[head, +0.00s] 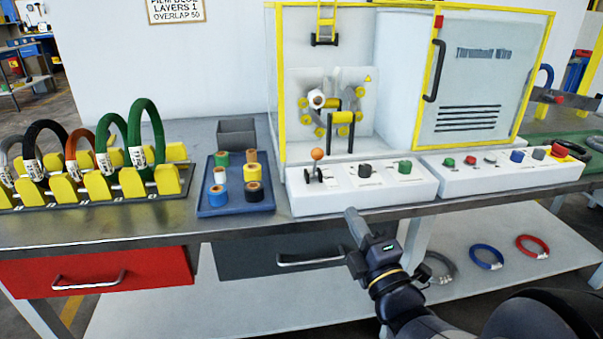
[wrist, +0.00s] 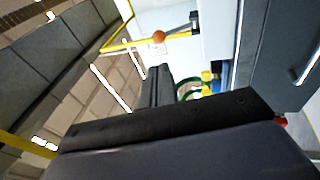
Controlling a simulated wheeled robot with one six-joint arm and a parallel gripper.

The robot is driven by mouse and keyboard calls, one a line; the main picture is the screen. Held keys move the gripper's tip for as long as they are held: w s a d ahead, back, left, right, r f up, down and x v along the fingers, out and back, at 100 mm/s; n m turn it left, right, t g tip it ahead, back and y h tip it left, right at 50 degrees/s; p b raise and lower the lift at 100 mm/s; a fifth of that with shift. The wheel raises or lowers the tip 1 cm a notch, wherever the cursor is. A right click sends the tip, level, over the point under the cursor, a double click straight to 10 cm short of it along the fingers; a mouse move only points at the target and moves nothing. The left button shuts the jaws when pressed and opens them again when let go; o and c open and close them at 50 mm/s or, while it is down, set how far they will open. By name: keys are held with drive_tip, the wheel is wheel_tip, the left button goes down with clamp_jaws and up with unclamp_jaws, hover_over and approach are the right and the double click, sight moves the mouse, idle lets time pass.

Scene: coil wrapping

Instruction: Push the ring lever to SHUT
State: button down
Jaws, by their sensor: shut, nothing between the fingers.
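The ring lever (head: 317,155) has an orange ball knob and stands upright at the left end of the machine's white control panel (head: 330,204). Its orange ball also shows in the wrist view (wrist: 159,37), beyond my fingers. My gripper (head: 352,218) is shut and empty. In the head view it is in front of the bench edge, below and right of the lever, apart from it. In the wrist view my gripper (wrist: 157,75) covers much of the lower picture. The lettering by the lever is too small to read.
A blue tray (head: 207,208) of tape rolls and a grey bin (head: 236,133) stand left of the panel. Knobs, including a green one (head: 405,167), sit right of the lever. The yellow-framed wrapping machine (head: 280,60) rises behind. Several coils stand in a rack (head: 95,185) at left.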

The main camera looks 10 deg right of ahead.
sight(320, 158)
drive_tip(key=shift+a, duration=0.1)
idle(0.3)
drive_tip(key=x, duration=1.4)
drive_tip(key=shift+a+r+p, duration=0.1)
drive_tip(key=shift+r+p, duration=0.05)
drive_tip(key=shift+p, duration=0.2)
drive_tip(key=shift+r, duration=0.1)
